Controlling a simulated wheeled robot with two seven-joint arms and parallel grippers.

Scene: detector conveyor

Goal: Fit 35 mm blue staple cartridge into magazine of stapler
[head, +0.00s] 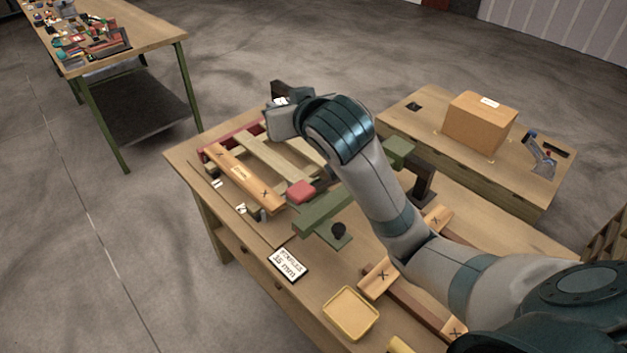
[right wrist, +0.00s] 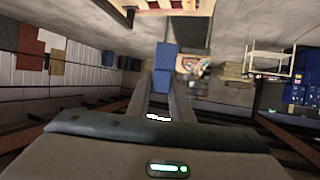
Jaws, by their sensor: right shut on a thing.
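My right gripper (head: 283,97) is raised over the far left part of the workbench, and its arm crosses the head view from the lower right. In the right wrist view its two fingers (right wrist: 162,88) are shut on a blue block-like piece, which looks like the blue staple cartridge (right wrist: 165,62). The cartridge sticks out beyond the fingertips; in the head view I cannot make it out. A long green body (head: 326,211), perhaps part of the stapler, lies on the bench, partly hidden by my arm. My left gripper is not in view.
A sign reading staples 35 mm (head: 288,263) and a yellow tray (head: 351,313) are near the bench front. A cardboard box (head: 479,122) stands on the right-hand table.

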